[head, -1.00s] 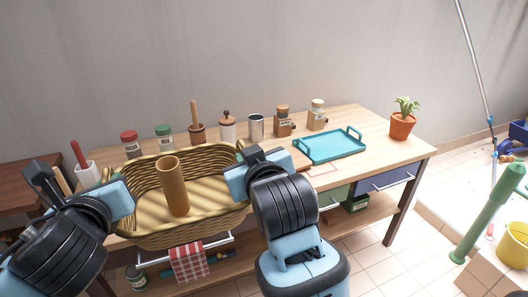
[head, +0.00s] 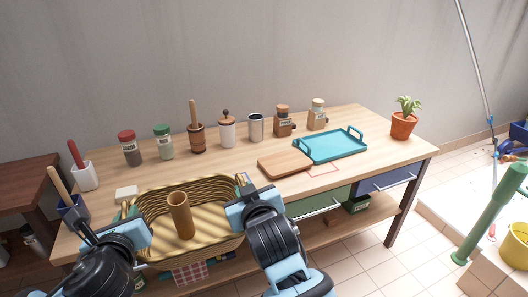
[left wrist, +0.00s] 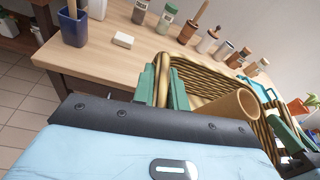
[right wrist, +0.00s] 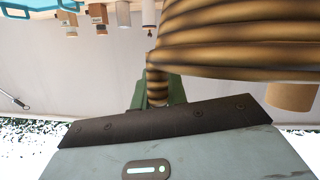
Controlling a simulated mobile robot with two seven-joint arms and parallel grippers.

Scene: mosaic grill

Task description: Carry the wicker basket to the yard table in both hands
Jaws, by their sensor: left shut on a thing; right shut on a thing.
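The wicker basket (head: 215,196) is in front of the work table's near edge in the head view, with a brown cylinder (head: 181,215) standing up inside it. My left gripper (head: 125,222) is shut on the basket's left end; its green fingers (left wrist: 163,88) straddle the wicker rim in the left wrist view. My right gripper (head: 246,192) is shut on the basket's right end; the right wrist view shows its green finger by the coiled wicker (right wrist: 157,85). The basket looks about level. I cannot identify the yard table in these frames.
The wooden work table (head: 225,165) holds jars, grinders, a cutting board (head: 285,164), a teal tray (head: 330,145) and a potted plant (head: 403,122). A checked towel (head: 190,273) hangs below.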

